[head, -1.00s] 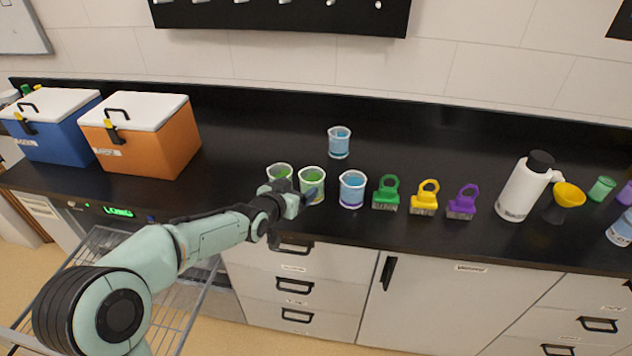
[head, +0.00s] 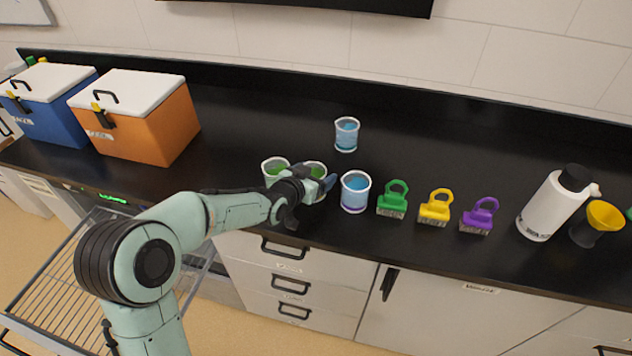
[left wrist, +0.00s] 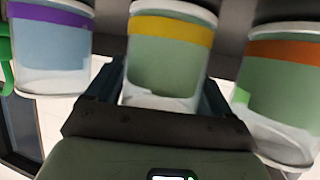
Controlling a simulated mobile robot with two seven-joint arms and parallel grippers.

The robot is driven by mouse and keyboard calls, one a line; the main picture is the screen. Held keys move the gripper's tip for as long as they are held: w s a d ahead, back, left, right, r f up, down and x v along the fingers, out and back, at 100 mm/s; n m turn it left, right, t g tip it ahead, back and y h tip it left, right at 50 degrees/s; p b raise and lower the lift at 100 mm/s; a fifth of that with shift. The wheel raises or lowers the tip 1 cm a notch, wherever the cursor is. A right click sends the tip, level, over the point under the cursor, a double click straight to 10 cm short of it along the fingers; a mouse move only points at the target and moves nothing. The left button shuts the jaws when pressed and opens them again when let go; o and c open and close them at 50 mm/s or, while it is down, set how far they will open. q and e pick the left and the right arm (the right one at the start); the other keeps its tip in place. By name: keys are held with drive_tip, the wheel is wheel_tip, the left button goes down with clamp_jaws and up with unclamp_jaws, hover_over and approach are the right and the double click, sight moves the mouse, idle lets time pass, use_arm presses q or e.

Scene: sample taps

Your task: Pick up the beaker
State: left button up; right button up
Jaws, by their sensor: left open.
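Several beakers stand on the black bench. Two hold green liquid: a left one (head: 274,169), which has an orange band in the left wrist view (left wrist: 285,95), and a middle one (left wrist: 168,62) with a yellow band. A blue-filled beaker (head: 355,192) with a purple band stands to their right, and another blue-filled one (head: 346,134) stands farther back. My left gripper (head: 325,182) is open at the middle green beaker, partly hiding it in the head view. In the left wrist view its fingers (left wrist: 160,95) lie either side of that beaker. Contact is unclear. My right gripper is out of view.
Green (head: 393,200), yellow (head: 435,208) and purple (head: 479,216) brush-like tools stand right of the beakers, then a white bottle (head: 552,204) and yellow funnel (head: 603,216). Orange (head: 150,125) and blue (head: 45,115) coolers stand left. The bench behind the beakers is mostly clear.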

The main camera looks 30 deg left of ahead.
use_arm(q)
drive_tip(key=shift+s+r, duration=0.1)
drive_tip(key=shift+s, duration=0.2)
drive_tip(key=shift+c, duration=0.8)
drive_tip(key=shift+s, duration=0.1)
drive_tip(key=c, duration=0.5)
drive_tip(key=shift+c, duration=0.2)
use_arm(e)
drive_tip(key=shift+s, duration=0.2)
